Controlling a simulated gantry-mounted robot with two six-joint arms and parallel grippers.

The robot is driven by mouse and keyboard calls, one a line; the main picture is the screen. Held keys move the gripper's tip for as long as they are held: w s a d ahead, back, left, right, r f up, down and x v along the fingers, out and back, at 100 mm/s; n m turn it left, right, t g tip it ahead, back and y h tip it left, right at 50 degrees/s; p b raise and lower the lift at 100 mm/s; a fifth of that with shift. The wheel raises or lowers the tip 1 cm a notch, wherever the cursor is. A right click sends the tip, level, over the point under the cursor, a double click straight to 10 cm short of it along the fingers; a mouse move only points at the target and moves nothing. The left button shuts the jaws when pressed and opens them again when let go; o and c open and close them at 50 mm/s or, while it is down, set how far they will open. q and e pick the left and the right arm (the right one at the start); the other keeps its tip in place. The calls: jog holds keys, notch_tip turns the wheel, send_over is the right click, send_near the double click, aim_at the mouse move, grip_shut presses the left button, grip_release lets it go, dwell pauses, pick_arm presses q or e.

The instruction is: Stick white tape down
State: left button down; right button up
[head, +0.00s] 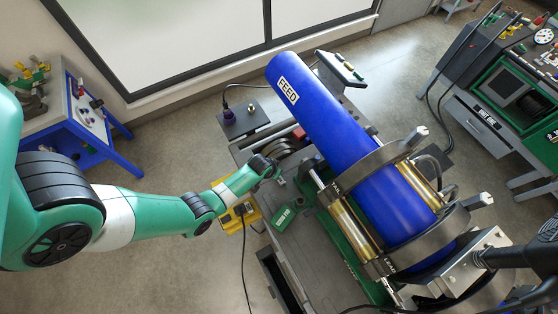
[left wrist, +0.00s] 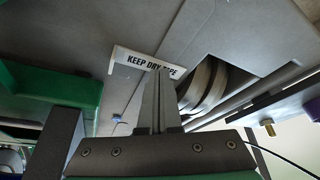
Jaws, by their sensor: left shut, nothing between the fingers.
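The white tape (left wrist: 146,63), printed "KEEP DRY" and another word partly covered, lies on a grey surface in the left wrist view. Its left end appears bent away from the surface. My left gripper (left wrist: 160,78) is shut and empty, its fingertips overlapping the lower edge of the tape's right part; I cannot tell whether they touch it. In the head view my left gripper (head: 272,167) is at the cart's left side, beside the blue pipe. I cannot make out the tape in the head view.
The blue pipe (head: 335,135), marked FEED, lies through the clamp rings (head: 380,158). Grey rollers (left wrist: 208,88) sit in an opening right of the tape. A green block (left wrist: 55,85) stands to the left. A yellow box (head: 238,218) is below my left arm.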

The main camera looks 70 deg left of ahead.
pick_arm(q)
notch_tip(320, 180, up, 7)
jog(key=p, duration=0.6)
jog(key=shift+p, duration=0.4)
dwell(0.5)
